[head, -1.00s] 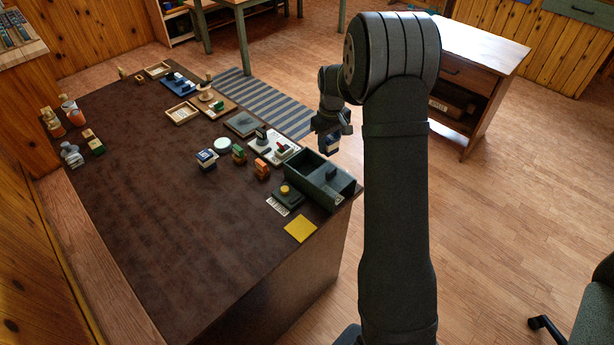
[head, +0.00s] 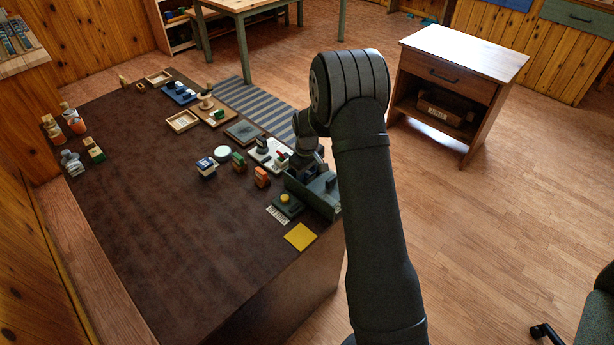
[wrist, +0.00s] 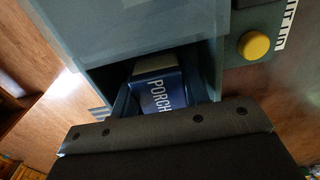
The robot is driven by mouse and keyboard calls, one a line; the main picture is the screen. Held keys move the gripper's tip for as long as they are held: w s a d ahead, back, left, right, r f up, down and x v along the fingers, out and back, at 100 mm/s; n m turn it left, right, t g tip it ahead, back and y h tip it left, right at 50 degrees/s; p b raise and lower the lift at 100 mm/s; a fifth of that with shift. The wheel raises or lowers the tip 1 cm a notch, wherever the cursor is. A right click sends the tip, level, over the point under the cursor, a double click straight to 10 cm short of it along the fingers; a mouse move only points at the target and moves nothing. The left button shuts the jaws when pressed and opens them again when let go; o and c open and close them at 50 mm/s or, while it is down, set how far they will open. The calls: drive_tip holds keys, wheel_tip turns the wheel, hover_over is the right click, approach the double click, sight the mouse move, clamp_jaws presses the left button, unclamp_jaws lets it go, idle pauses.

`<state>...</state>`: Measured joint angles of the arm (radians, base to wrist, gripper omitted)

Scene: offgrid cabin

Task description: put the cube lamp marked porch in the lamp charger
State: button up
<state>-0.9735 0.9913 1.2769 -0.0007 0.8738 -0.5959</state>
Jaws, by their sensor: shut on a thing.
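The blue cube lamp (wrist: 158,94), with white PORCH lettering and a pale face, is between the jaws of my gripper (wrist: 163,88). My gripper is shut on it. In the head view my gripper (head: 304,163) is low at the far left end of an open-topped grey-green box (head: 322,195), which seems to be the lamp charger. In the wrist view, the box's walls (wrist: 145,28) surround the lamp's far side. I cannot tell whether the lamp touches the box floor. The lamp is hidden in the head view.
A dark block with a yellow button (head: 284,198) stands beside the box, near a yellow square (head: 300,236). An orange block (head: 261,177), a green block (head: 238,160) and another blue-and-white cube (head: 206,167) stand to the left. The table's near left is clear.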

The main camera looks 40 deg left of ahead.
drive_tip(key=shift+f, duration=0.25)
drive_tip(key=o, duration=0.7)
drive_tip(key=shift+f, duration=0.15)
drive_tip(key=shift+o, duration=0.2)
wheel_tip(320, 180, up, 12)
drive_tip(key=shift+r, duration=0.2)
